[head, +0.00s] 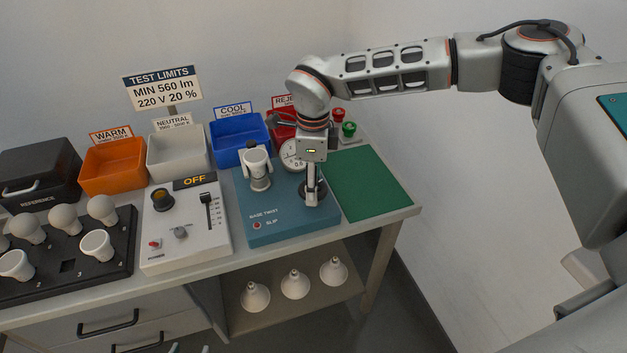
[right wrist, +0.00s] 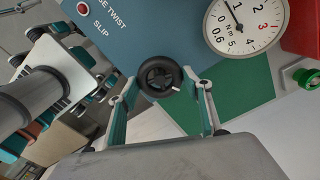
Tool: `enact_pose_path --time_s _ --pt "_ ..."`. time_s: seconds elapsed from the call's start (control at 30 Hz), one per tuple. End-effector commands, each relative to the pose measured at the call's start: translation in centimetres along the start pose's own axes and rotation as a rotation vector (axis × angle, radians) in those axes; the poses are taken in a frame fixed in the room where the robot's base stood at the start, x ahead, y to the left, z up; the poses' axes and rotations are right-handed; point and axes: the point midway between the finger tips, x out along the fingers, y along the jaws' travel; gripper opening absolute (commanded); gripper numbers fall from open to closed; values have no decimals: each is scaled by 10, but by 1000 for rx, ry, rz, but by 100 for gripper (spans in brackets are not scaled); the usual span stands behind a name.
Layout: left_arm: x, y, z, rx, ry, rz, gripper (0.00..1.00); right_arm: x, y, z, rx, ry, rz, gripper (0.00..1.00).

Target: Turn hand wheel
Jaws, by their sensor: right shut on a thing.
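The black hand wheel (head: 323,188) is on the top of the blue base twist unit (head: 285,228), at its right side. My right gripper (head: 312,192) comes down on it from above and is shut on it. In the right wrist view the wheel (right wrist: 160,76) shows its spokes between the two teal fingers. Only the fingertips of my left gripper (head: 190,349) show, apart, at the bottom edge.
A green mat (head: 368,183) lies clear right of the unit. Red and green buttons (head: 348,128) stand behind it. A white control box (head: 185,235) reading OFF and a black bulb tray (head: 118,255) are to the left. Orange, white, blue and red bins line the back.

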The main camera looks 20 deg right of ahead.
Motion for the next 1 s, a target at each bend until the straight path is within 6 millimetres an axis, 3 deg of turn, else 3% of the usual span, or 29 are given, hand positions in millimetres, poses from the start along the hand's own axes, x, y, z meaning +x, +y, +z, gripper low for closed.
enact_pose_path --time_s 1.0 --pt "0 0 2 -1 -4 0 40 1 2 0 965 1 3 28"
